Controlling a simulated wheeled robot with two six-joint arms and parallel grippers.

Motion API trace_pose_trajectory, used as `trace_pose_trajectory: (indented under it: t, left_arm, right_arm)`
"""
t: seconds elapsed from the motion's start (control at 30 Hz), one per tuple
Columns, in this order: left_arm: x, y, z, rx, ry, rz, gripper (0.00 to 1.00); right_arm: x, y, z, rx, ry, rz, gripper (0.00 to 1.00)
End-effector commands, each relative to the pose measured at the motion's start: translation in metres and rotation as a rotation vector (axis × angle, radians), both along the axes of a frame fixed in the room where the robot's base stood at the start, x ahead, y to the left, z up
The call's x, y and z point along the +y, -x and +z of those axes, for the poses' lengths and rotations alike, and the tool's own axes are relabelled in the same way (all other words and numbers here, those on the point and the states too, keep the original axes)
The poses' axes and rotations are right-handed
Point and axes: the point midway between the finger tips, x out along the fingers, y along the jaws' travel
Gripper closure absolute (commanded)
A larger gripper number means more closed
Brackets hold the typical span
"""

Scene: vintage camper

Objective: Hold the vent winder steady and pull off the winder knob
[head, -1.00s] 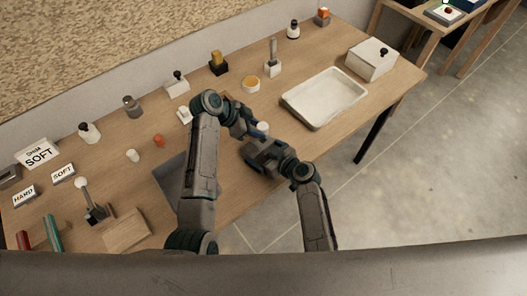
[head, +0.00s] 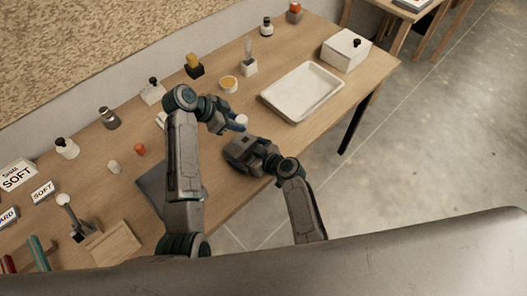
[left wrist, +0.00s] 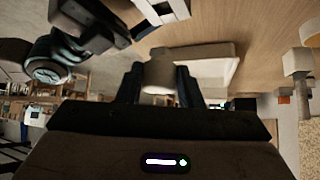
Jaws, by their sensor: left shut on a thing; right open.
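My left gripper (head: 236,124) is above the table's near side, left of the tray. It is shut on a pale, short cylinder, taken to be the vent winder (head: 241,121). In the left wrist view, this pale piece (left wrist: 160,74) sits between the two dark fingers. My right gripper (head: 238,151) is open, just below and in front of the left one. It looks empty and apart from the pale piece. Part of it shows at the top left of the left wrist view (left wrist: 92,22). I cannot make out a separate winder knob.
A white tray (head: 273,102) lies right of my grippers, with a white box (head: 346,48) behind it. A grey mat (head: 152,187) is partly hidden by my left arm.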

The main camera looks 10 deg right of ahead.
Motion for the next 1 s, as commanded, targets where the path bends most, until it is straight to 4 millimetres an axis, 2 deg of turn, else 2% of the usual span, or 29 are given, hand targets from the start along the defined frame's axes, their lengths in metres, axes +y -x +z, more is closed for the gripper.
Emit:
trace_pose_trajectory:
  t: [0.03, 0.17, 0.37, 0.8, 1.0]
  left_arm:
    - [-0.006, -0.001, 0.005, -0.004, 0.01, -0.004, 0.96]
    - [-0.006, -0.001, 0.005, -0.004, 0.01, -0.004, 0.96]
    - [-0.006, -0.001, 0.005, -0.004, 0.01, -0.004, 0.96]
    - [-0.006, -0.001, 0.004, -0.004, 0.01, -0.004, 0.96]
    - [-0.006, 0.0, 0.004, -0.003, 0.011, -0.004, 0.96]
  right_arm:
    - [0.0, 0.0, 0.0, 0.0, 0.0, 0.0, 0.0]
    - [-0.001, 0.001, 0.001, 0.0, 0.0, -0.001, 0.0]
    - [-0.014, 0.015, 0.008, -0.002, 0.002, -0.001, 0.0]
    - [-0.069, 0.075, 0.042, -0.001, 0.003, 0.0, 0.0]
    - [-0.067, 0.108, 0.039, 0.216, -0.22, 0.006, 0.0]
